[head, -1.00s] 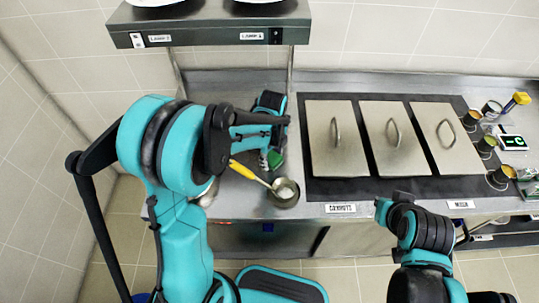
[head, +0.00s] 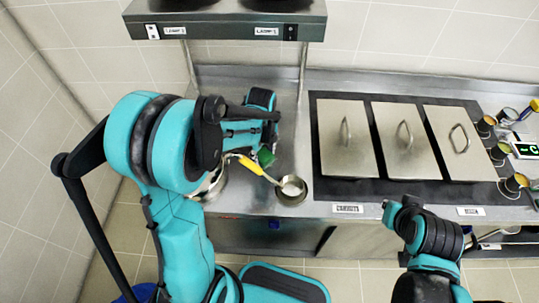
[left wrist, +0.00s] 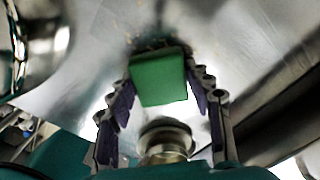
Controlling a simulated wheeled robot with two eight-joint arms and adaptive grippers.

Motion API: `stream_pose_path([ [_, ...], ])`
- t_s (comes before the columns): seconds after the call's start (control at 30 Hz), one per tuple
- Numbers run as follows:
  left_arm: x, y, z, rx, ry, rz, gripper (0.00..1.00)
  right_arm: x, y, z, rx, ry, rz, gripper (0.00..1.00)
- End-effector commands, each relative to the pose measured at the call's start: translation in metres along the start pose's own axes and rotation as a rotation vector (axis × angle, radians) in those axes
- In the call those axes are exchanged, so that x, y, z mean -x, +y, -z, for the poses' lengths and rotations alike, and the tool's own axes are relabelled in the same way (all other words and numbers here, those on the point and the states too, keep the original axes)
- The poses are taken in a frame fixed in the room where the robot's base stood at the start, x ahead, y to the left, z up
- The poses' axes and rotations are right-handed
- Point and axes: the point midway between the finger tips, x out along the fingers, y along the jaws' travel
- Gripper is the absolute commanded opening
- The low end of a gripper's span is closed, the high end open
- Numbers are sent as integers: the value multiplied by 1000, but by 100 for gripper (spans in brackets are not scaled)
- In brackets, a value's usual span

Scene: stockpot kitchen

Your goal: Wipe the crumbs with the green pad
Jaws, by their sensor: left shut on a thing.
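The green pad (head: 266,157) is at the end of my left arm, over the steel counter left of the lidded wells. In the left wrist view the green pad (left wrist: 159,78) sits between the two fingers of my left gripper (left wrist: 160,88), which is shut on it. Small brown specks that look like crumbs (left wrist: 150,46) lie on the steel just beyond the pad. I cannot tell whether the pad touches the counter. In the head view my arm hides much of this spot. My right gripper (head: 394,210) is at the counter's front edge; its fingers are unclear.
A small metal pot (head: 293,189) with a yellow-handled utensil (head: 252,167) stands near the front edge, close to the pad. Another metal vessel (head: 213,188) is partly hidden by my arm. A shelf (head: 225,27) overhangs the back. Three lidded wells (head: 347,140) lie right.

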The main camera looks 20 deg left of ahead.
Motion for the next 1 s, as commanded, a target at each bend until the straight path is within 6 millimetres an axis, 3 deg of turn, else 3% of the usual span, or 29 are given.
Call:
stream_pose_path([
  [1.0,0,40,-47,2,0,0,28,-3,0,-2,0,0,0,0],
])
